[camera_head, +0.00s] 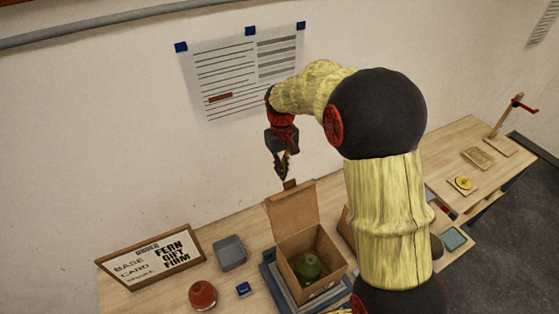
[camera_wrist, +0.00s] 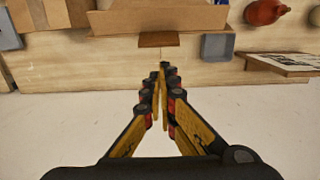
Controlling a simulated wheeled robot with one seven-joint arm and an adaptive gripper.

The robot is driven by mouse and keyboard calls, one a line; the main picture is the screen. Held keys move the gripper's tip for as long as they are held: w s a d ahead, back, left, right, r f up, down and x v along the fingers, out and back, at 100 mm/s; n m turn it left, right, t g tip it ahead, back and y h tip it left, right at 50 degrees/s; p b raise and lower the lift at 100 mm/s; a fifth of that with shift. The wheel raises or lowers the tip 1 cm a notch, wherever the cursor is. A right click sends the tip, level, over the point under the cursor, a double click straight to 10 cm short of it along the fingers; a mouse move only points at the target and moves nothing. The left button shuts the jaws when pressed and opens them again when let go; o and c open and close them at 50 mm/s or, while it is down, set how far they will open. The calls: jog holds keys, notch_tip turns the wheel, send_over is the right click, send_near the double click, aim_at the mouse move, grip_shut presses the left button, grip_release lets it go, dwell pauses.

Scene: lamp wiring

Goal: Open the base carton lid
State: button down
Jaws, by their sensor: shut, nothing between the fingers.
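A brown cardboard carton (camera_head: 318,283) stands open on a grey-blue mat (camera_head: 268,277) on the bench. Its lid (camera_head: 291,213) stands up at the wall side, with a small brown tab (camera_head: 289,184) at its top edge. A green rounded object (camera_head: 308,267) sits inside. My gripper (camera_head: 281,171) is shut and empty, pointing down just above the tab in the head view. In the wrist view, the closed fingertips (camera_wrist: 158,78) are near the lid's tab (camera_wrist: 158,39), with a gap visible between them. The lid (camera_wrist: 160,18) also shows there.
A sign (camera_head: 155,258), a grey bin (camera_head: 230,252), a red rounded object (camera_head: 202,295) and a small blue block (camera_head: 243,289) are left of the carton. My arm hides much of the bench's middle. A wooden stand (camera_head: 502,143) is at far right; the wall is behind.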

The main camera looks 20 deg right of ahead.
aim_at(290, 183)
jog(key=shift+s+d+r, duration=0.1)
jog(key=shift+s+r, duration=0.05)
jog(key=shift+s, duration=0.35)
jog(key=shift+s+d+r, duration=0.1)
jog(key=shift+s+r, duration=0.05)
jog(key=shift+s, duration=0.3)
jog(key=shift+s, duration=0.1)
jog(key=s+b, duration=0.1)
jog(key=s+r+t, duration=0.1)
jog(key=s+b, duration=0.1)
jog(key=shift+s+d+r+b, duration=0.1)
jog(key=shift+d+r+b, duration=0.1)
jog(key=shift+d+b, duration=0.15)
jog(key=shift+s+d+r, duration=0.1)
jog(key=shift+s+r, duration=0.2)
jog(key=shift+s, duration=0.55)
jog(key=shift+w, duration=0.1)
